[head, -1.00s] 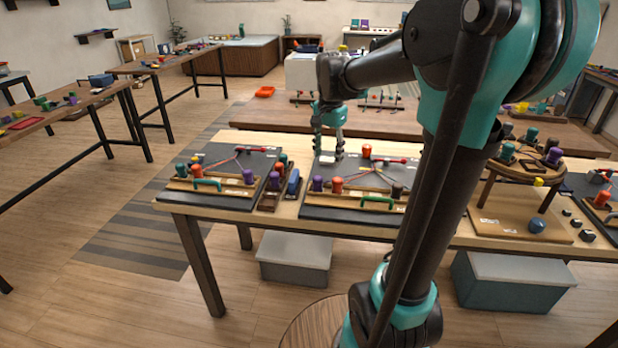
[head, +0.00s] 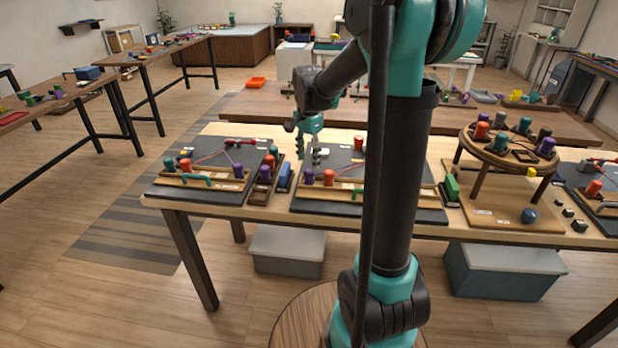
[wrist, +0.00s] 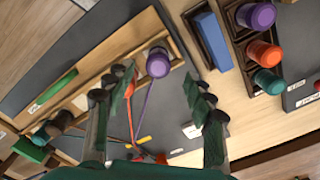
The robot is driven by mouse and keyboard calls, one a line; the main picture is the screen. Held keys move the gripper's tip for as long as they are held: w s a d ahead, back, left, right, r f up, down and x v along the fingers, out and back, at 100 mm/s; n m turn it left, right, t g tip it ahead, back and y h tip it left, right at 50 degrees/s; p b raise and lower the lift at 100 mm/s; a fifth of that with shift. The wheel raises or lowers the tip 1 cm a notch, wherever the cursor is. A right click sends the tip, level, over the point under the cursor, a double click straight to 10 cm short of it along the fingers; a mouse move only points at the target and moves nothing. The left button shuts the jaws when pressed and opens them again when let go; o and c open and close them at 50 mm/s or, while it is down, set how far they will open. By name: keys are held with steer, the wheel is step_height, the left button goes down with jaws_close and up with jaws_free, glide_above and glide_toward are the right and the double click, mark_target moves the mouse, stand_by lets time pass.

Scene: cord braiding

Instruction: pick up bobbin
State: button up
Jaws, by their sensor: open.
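Several bobbins stand on the table. A purple bobbin (head: 309,177) and an orange bobbin (head: 329,178) stand side by side in the wooden rack along the near edge of the middle dark mat (head: 310,206). My gripper (head: 308,154) hangs above this mat, behind and above the purple bobbin, fingers pointing down. In the wrist view my gripper (wrist: 160,85) is open and empty. The purple bobbin (wrist: 158,62) shows in the gap between its fingers, with a purple cord running from it. The orange bobbin is partly hidden behind the left finger there.
A dark tray with purple (wrist: 257,16), orange (wrist: 264,53) and teal (wrist: 267,81) bobbins lies beside the mat, near a blue block (wrist: 212,40). A round wooden stand (head: 507,158) with several bobbins is at the right. My arm hides part of the middle mat.

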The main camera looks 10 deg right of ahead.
mark_target(309, 170)
steer(key=shift+d+f, duration=0.15)
steer(key=shift+f, duration=2.65)
steer(key=shift+c, duration=0.5)
jaws_close()
steer(key=shift+r, duration=0.2)
